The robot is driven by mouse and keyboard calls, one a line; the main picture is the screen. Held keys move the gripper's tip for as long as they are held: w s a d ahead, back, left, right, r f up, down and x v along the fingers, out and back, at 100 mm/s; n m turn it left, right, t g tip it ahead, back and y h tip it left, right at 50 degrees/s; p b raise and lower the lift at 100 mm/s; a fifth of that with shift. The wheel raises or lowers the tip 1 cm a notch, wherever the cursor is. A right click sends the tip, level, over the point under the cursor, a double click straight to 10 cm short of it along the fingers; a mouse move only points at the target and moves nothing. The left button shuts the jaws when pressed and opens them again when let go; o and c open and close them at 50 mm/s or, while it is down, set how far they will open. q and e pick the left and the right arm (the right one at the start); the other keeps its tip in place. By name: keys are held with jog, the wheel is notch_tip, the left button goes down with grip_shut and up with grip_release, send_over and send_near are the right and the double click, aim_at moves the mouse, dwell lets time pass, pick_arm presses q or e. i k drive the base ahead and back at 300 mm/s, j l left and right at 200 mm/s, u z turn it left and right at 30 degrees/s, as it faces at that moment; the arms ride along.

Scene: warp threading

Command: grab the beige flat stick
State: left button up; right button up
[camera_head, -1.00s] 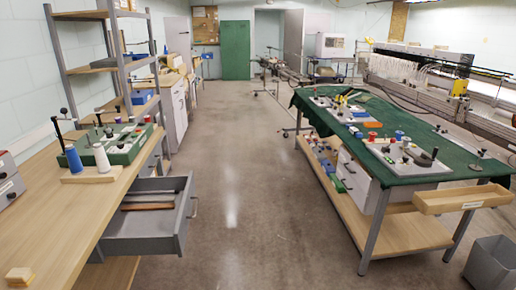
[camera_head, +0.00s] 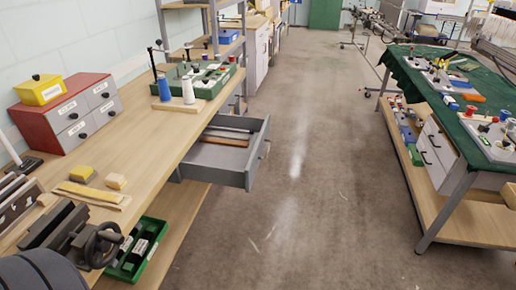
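The open grey drawer (camera_head: 222,172) under the left workbench holds flat, stick-like pieces. A long flat beige piece (camera_head: 90,193) also lies on the near part of the bench, on or beside a thin pale board. I cannot tell for certain which of these is the beige flat stick. Neither of my grippers is in view.
The wooden workbench (camera_head: 150,135) carries a red and grey drawer box (camera_head: 75,112), a green tray of parts (camera_head: 200,78), spools and a vise (camera_head: 70,240). A green-covered table (camera_head: 440,80) stands on the right. The floor between (camera_head: 300,170) is clear.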

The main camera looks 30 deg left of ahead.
aim_at(96, 195)
jog(key=u, duration=2.2)
jog(key=l, duration=0.1)
